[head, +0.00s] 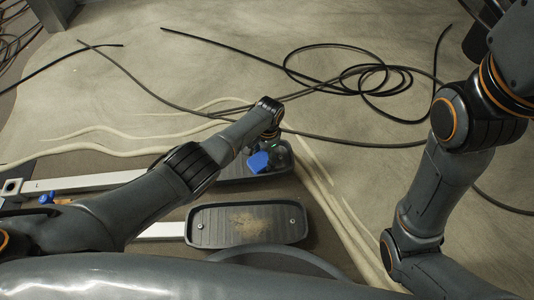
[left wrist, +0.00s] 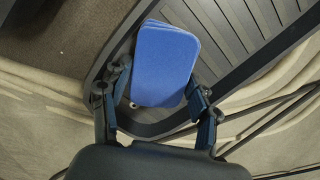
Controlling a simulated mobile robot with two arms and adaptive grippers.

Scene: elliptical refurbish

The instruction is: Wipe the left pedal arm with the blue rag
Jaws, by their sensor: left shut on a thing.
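The blue rag (head: 259,162) is a folded, flat pad. My left gripper (head: 266,148) is shut on it and holds it over the far dark pedal (head: 230,175). In the left wrist view the rag (left wrist: 166,66) sits between the two fingers, above the ribbed pedal (left wrist: 235,40) and its rim. I cannot tell whether it touches the pedal. The left pedal arm (head: 95,182) is a white bar marked L, running left from that pedal; my left forearm covers part of it. My right gripper is outside the view.
A nearer pedal (head: 248,224) with a brownish dusty patch lies in front, on another white bar (head: 163,230). A blue knob (head: 47,199) sits by the bars at left. Black cables (head: 345,75) lie coiled on the floor behind. My right arm stands at the right.

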